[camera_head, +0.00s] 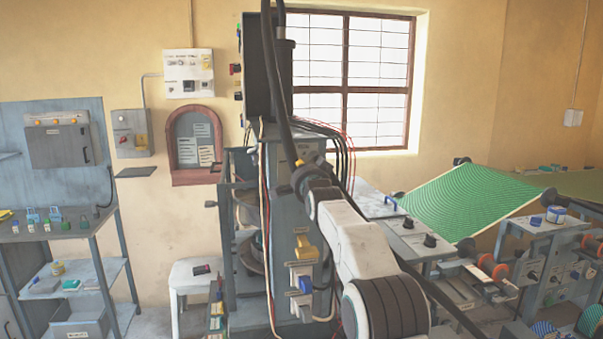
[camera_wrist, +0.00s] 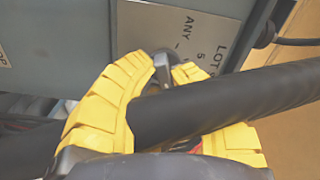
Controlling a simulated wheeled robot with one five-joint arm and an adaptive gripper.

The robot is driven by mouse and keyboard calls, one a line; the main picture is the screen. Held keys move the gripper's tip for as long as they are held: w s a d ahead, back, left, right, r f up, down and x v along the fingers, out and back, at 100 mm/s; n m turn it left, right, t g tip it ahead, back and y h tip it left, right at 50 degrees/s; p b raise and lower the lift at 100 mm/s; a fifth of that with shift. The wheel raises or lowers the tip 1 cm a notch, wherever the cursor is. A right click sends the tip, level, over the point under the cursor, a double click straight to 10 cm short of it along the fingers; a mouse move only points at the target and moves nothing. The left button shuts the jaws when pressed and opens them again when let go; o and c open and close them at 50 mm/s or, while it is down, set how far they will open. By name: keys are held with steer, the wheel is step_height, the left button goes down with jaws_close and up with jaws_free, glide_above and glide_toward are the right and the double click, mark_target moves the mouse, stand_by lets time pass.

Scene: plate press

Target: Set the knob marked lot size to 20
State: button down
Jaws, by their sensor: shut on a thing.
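The knob (camera_wrist: 163,72) is a small grey part between my yellow fingertips in the wrist view. A pale label plate (camera_wrist: 205,30) beside it reads LOT, ANY and 5; the rest of the print is hidden, and I cannot tell which mark the knob points at. My gripper (camera_wrist: 166,67) is shut on the knob, one finger on each side. A thick dark bar (camera_wrist: 230,103) crosses the view in front of the fingers. In the head view my gripper (camera_head: 300,168) is at the front of the grey press column (camera_head: 285,205), partly hidden by my arm; the knob is hidden there.
Dark cables and a red wire (camera_head: 345,130) hang around the press. A grey panel with black knobs (camera_head: 415,236) stands right of it, beside a green sheet (camera_head: 470,200). A white stool (camera_head: 195,272) stands left, and a workbench (camera_head: 60,230) further left.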

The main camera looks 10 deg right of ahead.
steer(key=shift+r+m, duration=0.1)
steer(key=shift+m, duration=0.2)
steer(key=c, duration=1.1)
jaws_free()
steer(key=shift+s, duration=0.1)
steer(key=s, duration=1.1)
steer(key=shift+s, duration=0.35)
